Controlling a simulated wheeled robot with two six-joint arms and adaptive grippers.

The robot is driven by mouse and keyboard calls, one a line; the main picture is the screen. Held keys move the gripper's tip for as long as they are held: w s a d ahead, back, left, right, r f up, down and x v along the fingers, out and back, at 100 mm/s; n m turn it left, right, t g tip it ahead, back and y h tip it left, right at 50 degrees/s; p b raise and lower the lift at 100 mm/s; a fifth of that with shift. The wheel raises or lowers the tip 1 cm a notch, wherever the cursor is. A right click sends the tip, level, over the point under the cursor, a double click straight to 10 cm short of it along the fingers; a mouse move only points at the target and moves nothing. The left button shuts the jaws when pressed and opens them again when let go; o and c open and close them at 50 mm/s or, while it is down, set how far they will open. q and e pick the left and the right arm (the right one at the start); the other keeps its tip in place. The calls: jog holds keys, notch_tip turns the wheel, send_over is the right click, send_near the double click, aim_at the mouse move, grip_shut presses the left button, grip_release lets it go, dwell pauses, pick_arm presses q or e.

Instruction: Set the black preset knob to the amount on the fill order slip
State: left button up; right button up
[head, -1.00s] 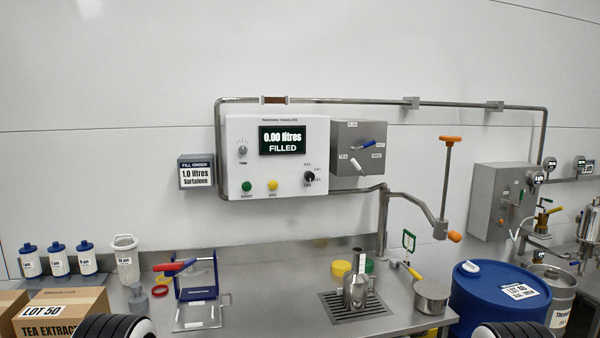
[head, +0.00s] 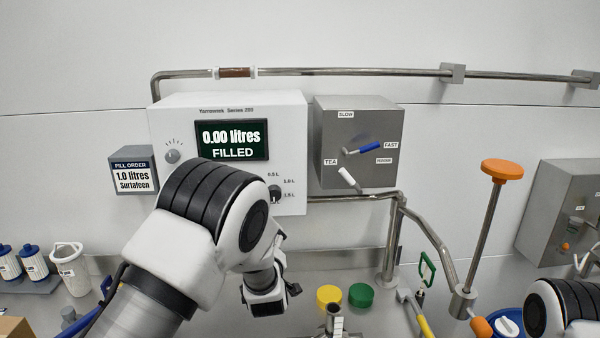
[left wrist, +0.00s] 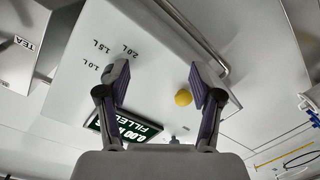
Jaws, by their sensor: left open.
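The fill order slip (head: 132,177) reads 1.0 litres, Surtaleen. The black preset knob (head: 274,192) sits on the white panel's lower right, with 0.5 L, 1.0 L and 1.5 L labels around it. A pale mark shows low on it, but I cannot read its setting surely. My left arm reaches up in front of the panel, its wrist below the knob. In the left wrist view my left gripper (left wrist: 160,82) is open and empty, facing the panel upside down. The 1.0, 1.5 and 2.0 L labels show beside one finger; the knob itself does not show there.
The display (head: 232,140) reads 0.00 litres FILLED. A yellow button (left wrist: 183,98) shows between the fingers. A grey valve box (head: 357,145) with blue and white levers stands right of the panel. A pipe (head: 440,240) with an orange-topped handle is further right.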

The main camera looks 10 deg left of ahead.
pick_arm(q)
notch_tip(320, 180, up, 9)
jog(key=w+d+t+p, duration=0.1)
jog(key=w+p, duration=0.1)
jog(key=p+x, duration=0.1)
jog(key=x, duration=0.3)
jog(key=f+p+x, duration=0.1)
jog(key=x, duration=0.2)
jog(key=shift+w+d+p, duration=0.1)
jog(key=shift+d+p, duration=0.2)
jog(key=shift+d, duration=0.1)
jog(key=shift+s+a+r, duration=0.1)
jog(key=shift+s+r, duration=0.15)
jog(key=shift+s, duration=0.15)
jog(key=c, duration=1.2)
pick_arm(e)
notch_tip(320, 180, up, 6)
jog(key=shift+d+f, duration=0.1)
jog(key=shift+f, duration=0.05)
